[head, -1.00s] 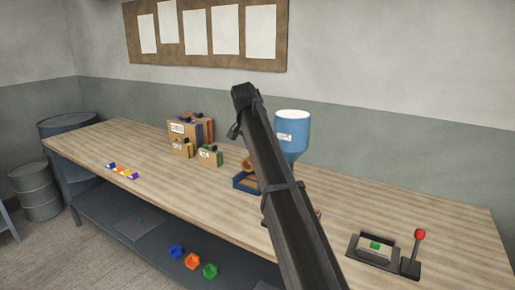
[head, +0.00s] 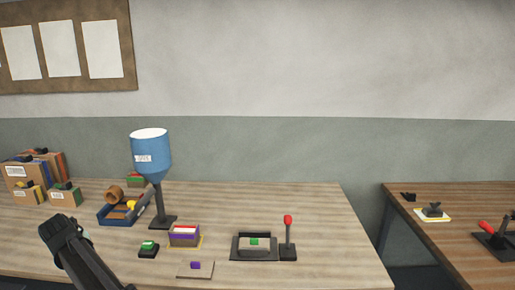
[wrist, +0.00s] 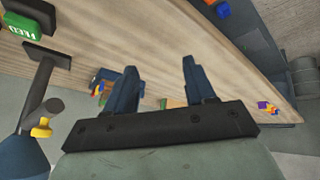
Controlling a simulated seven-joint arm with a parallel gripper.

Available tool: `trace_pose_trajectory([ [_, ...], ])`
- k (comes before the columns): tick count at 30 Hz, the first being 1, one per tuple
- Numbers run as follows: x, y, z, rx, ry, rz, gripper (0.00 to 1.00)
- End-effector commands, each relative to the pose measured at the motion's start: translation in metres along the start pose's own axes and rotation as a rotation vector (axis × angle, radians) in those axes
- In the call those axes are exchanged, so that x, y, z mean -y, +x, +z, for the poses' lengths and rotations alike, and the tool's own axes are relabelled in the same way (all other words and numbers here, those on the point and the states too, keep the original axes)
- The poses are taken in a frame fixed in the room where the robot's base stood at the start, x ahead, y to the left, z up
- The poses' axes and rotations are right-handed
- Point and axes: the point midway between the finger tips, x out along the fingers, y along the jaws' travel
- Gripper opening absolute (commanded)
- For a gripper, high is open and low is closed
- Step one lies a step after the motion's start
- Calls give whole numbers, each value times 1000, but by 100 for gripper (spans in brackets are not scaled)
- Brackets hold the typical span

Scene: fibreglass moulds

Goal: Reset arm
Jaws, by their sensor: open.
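My gripper (wrist: 160,68) shows in the wrist view with its two dark blue fingers spread apart. Nothing is between them. The wooden bench top (wrist: 165,40) lies beyond the fingers, tilted in the picture. Part of my dark arm is at the lower left of the head view. I cannot make out the fingers there.
A blue hopper (head: 150,155) on a black post stands on the bench. Nearby are a green button (head: 149,247), a stacked block (head: 184,236) and a red-knobbed lever (head: 288,222). Boxes (head: 32,170) stand at the left. A second table (head: 450,205) is at the right, beyond a gap.

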Motion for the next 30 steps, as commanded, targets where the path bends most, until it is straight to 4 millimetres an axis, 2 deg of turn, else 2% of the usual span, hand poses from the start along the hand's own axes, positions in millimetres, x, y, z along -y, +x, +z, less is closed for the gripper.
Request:
trace_pose_trajectory([
  [1, 20, 10, 23, -21, -75, -15, 55],
  [3, 44, 22, 42, -58, -175, -33, 55],
  [6, 68, 37, 67, -100, -292, -50, 55],
  [9, 80, 53, 92, -122, -376, -60, 55],
  [12, 77, 71, 118, -120, -420, -63, 55],
  [14, 68, 84, 135, -105, -428, -61, 55],
  [20, 10, 133, 202, 4, -367, -49, 55],
  [26, -60, 175, 290, 150, -255, -36, 55],
  [30, -106, 198, 360, 257, -166, -31, 55],
])
